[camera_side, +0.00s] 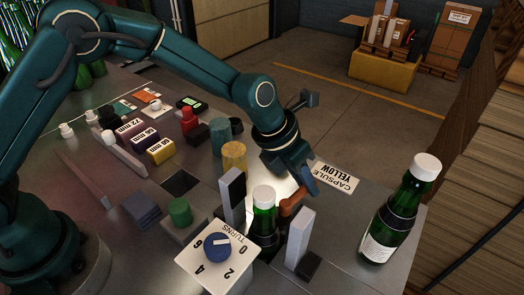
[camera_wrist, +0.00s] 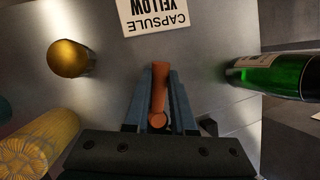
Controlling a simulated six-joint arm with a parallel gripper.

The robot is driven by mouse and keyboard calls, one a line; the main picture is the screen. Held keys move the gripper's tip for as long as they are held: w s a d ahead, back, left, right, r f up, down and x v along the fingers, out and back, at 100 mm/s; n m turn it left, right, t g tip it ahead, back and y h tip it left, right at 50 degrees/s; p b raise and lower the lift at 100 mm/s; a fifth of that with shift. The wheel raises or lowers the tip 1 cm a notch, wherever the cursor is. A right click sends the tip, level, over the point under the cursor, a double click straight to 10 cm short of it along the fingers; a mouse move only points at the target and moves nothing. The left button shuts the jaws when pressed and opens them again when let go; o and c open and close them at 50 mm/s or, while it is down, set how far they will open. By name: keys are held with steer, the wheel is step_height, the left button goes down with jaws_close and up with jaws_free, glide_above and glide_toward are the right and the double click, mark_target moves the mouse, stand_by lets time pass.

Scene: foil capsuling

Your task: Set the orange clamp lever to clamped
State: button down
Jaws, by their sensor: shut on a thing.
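The orange clamp lever (camera_side: 291,203) is beside a green bottle (camera_side: 265,222) with a white cap, which stands between two upright clamp blocks (camera_side: 233,187) (camera_side: 300,237). My gripper (camera_side: 307,188) reaches down to the lever from behind it. In the wrist view the lever (camera_wrist: 159,90) lies lengthwise between the two blue-grey fingers of my gripper (camera_wrist: 160,78), which are shut on it. The lever's pivot is hidden in the side view, and I cannot tell its exact setting.
A second capped bottle (camera_side: 392,215) stands at the table's right edge. A dial plate marked TURNS (camera_side: 217,257) is in front of the clamp. A yellow cylinder (camera_side: 234,156) stands behind. A CAPSULE YELLOW card (camera_side: 336,178) lies flat on the table near my gripper.

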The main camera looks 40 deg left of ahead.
steer(key=shift+s, duration=0.1)
stand_by(0.3)
steer(key=c, duration=0.8)
jaws_free()
steer(key=shift+o, duration=0.2)
steer(key=shift+r, duration=0.1)
steer(key=shift+v, duration=2.45)
steer(key=shift+a, duration=0.1)
